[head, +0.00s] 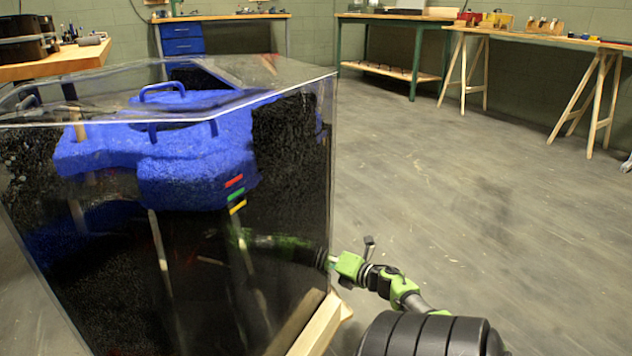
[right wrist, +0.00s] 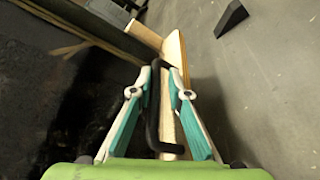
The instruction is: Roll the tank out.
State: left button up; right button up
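The tank (head: 297,225) is a large clear-walled box at the left of the head view, dark inside. A blue thruster-like body (head: 195,150) with blue handles shows within it. A pale wooden edge (head: 318,325) runs along its lower right. My right gripper (head: 333,263) is beside the tank's right side in the head view. In the right wrist view, the fingers of my right gripper (right wrist: 160,72) stand on either side of a black bar handle (right wrist: 153,115) on a wooden piece (right wrist: 172,60). Whether they press on it is unclear. My left gripper is out of view.
Open grey floor (head: 440,200) lies right of the tank. Workbenches line the back: one with blue drawers (head: 182,40), a green-legged one (head: 413,65), a trestle table (head: 540,38). A wooden table (head: 50,68) stands behind left. A black wedge (right wrist: 231,17) lies on the floor.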

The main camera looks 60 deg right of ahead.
jog(key=shift+s+d, duration=0.25)
jog(key=shift+d, duration=0.1)
jog(key=v, duration=1.2)
jog(key=shift+w+a, duration=0.15)
jog(key=shift+a, duration=0.1)
